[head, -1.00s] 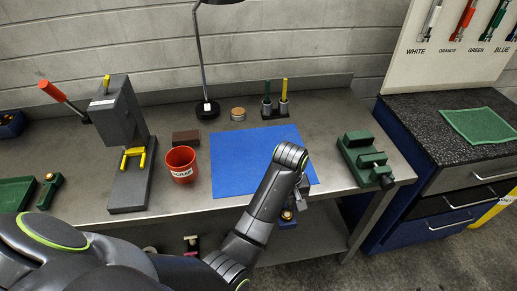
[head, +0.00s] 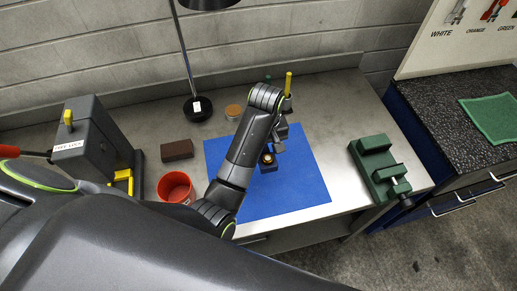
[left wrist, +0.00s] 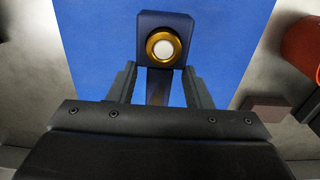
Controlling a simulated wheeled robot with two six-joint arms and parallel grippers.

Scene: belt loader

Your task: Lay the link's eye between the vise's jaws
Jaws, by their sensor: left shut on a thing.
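The link is a dark blue bar, and its square eye end (left wrist: 166,42) with a brass ring and pale centre shows in the left wrist view. In the head view the eye (head: 268,161) appears over the blue mat. My left gripper (left wrist: 160,88) is shut on the link's bar, with the eye sticking out beyond the fingertips. In the head view my left gripper (head: 277,142) is partly hidden by its own wrist. The green vise (head: 380,170) stands at the bench's right end, to the right of the gripper and apart from the link. My right gripper is out of view.
The blue mat (head: 235,205) is otherwise clear. A red cup (head: 175,187), a brown block (head: 177,150) and a grey press (head: 90,140) stand to the left. A lamp base (head: 198,108) and a yellow marker (head: 288,84) are at the back.

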